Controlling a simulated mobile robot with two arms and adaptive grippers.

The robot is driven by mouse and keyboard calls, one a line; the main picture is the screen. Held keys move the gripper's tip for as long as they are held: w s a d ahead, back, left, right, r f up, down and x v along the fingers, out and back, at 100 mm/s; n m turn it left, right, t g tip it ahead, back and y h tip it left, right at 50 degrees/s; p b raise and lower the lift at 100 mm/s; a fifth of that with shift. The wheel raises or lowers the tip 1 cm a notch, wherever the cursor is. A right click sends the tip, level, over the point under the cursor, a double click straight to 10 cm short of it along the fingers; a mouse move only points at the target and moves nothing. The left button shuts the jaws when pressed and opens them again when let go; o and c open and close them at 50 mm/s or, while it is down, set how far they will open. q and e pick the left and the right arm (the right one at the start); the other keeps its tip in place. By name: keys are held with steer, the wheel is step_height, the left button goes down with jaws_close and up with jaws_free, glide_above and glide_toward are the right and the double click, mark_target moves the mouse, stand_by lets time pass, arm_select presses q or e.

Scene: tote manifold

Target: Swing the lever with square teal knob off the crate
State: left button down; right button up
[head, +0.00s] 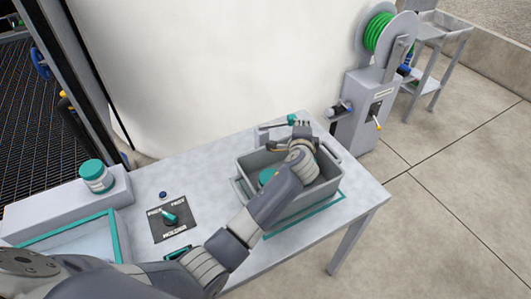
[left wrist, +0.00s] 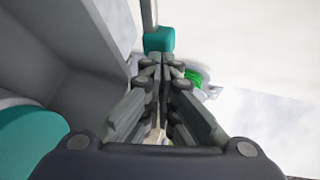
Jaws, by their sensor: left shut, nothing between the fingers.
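The grey crate (head: 329,164) stands on the light table, with a round teal-topped thing (head: 267,176) inside. The lever's teal knob (head: 292,119) shows at the crate's far side, on a grey bar (head: 272,128). My left gripper (head: 304,122) reaches over the crate to its far side, close beside the knob. In the left wrist view the left gripper (left wrist: 158,66) is shut and empty, its tips right at the squarish teal knob (left wrist: 159,40). Whether they touch I cannot tell. A thin grey rod (left wrist: 149,12) runs up from the knob. My right gripper is out of view.
A teal-lidded jar (head: 96,175) stands on a raised ledge at left. A dark dial plate (head: 171,218) with a teal knob lies left of the crate. A hose reel stand (head: 361,110) is beyond the table. A large pale tank (head: 205,75) rises behind.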

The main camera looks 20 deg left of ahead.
arm_select(q)
steer(key=w, duration=0.1)
steer(key=w+a, duration=0.1)
steer(key=w, duration=0.1)
steer(key=shift+w+a+r+b, duration=0.1)
steer(key=shift+w+r+b, duration=0.1)
steer(key=shift+w+b, duration=0.15)
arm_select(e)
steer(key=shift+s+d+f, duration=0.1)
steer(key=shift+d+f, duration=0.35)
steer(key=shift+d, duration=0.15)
arm_select(q)
steer(key=shift+a, duration=0.1)
steer(key=shift+r, duration=0.1)
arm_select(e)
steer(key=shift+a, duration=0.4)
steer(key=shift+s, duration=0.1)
